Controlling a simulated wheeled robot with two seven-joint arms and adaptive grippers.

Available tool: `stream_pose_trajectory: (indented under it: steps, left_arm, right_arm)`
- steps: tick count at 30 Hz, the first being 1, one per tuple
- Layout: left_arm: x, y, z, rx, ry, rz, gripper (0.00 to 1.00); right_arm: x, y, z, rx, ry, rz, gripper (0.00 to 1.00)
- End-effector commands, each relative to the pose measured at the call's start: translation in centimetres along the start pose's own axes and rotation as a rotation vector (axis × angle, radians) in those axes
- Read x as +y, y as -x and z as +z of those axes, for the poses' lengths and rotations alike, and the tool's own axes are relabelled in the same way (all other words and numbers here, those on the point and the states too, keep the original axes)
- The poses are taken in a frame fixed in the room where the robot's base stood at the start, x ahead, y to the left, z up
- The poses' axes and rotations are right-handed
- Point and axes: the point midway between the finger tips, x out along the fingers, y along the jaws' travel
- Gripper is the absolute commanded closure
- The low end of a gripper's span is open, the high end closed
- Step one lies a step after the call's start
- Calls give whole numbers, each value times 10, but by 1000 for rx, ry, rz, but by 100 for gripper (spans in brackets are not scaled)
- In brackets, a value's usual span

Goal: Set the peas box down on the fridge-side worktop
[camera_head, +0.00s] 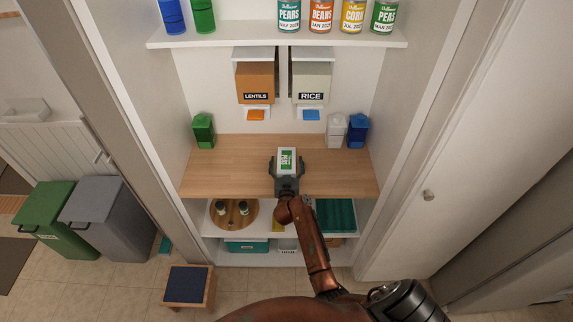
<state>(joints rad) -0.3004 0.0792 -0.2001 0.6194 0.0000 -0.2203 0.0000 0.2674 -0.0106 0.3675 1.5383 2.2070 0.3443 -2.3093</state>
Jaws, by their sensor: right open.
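The peas box (287,156) is a small white box with a green label. It is at the wooden worktop (232,174) of a pantry alcove, near the middle of its width. My right gripper (287,163) reaches in from the front with its fingers open, one on each side of the box. Whether the fingers touch the box, or the box rests fully on the wood, I cannot tell. My left gripper is not in view. No fridge can be made out.
A green canister (203,131) stands at the left, white (335,130) and blue (357,131) canisters at the right. Lentils (255,82) and rice (310,82) dispensers hang above. The wood beside the box is clear. A step stool (188,285) stands on the floor.

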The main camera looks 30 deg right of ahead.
Motion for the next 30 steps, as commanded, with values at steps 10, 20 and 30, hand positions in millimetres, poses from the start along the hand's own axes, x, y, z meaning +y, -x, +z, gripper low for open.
stream_pose_trajectory:
  steps: [10, 20, 30]
  left_arm:
    - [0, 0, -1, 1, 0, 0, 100]
    - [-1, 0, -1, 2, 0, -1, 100]
    - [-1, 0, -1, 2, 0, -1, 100]
  right_arm:
    - [0, 0, 0, 0, 0, 0, 44]
    - [0, 0, 0, 1, 0, 0, 67]
    - [0, 0, -2, 3, 0, -1, 86]
